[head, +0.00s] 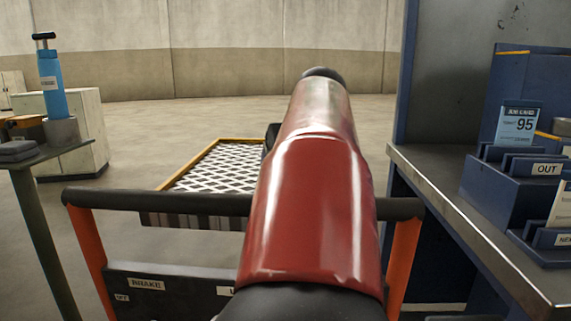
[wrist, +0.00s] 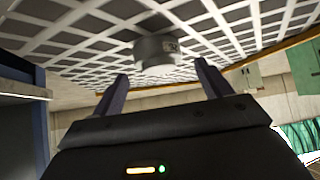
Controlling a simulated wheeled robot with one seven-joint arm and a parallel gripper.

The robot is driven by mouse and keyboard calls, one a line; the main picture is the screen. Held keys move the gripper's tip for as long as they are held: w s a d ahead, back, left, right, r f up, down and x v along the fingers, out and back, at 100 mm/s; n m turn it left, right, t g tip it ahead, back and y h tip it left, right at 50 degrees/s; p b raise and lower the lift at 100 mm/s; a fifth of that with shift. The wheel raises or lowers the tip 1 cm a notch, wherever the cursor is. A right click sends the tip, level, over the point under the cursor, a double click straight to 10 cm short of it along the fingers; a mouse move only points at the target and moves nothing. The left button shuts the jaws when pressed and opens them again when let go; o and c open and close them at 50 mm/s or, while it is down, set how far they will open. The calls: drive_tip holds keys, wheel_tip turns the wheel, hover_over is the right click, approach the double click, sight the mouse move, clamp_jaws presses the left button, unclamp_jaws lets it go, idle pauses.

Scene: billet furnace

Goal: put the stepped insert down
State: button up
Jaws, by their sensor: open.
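The stepped insert (wrist: 157,50) is a short grey cylinder with a wider band and a narrower, paler end. In the wrist view, which looks upside down, it stands on a white lattice surface (wrist: 75,28). My gripper (wrist: 161,72) is open, its two dark fingers apart on either side of the insert's pale end. I see a gap beside each finger; whether the tips reach around the insert is hard to tell. In the head view my red arm hides the insert and the gripper.
In the head view a yellow-rimmed lattice platform (head: 213,168) lies behind a dark bar (head: 150,203) on orange posts. A blue rack with cards (head: 517,180) stands on the metal bench (head: 432,185) at right. A table (head: 60,155) at left holds a blue cylinder (head: 50,85).

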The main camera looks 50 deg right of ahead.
drive_tip(key=v, duration=0.9)
drive_tip(key=shift+s+p, duration=0.2)
drive_tip(key=shift+p, duration=0.1)
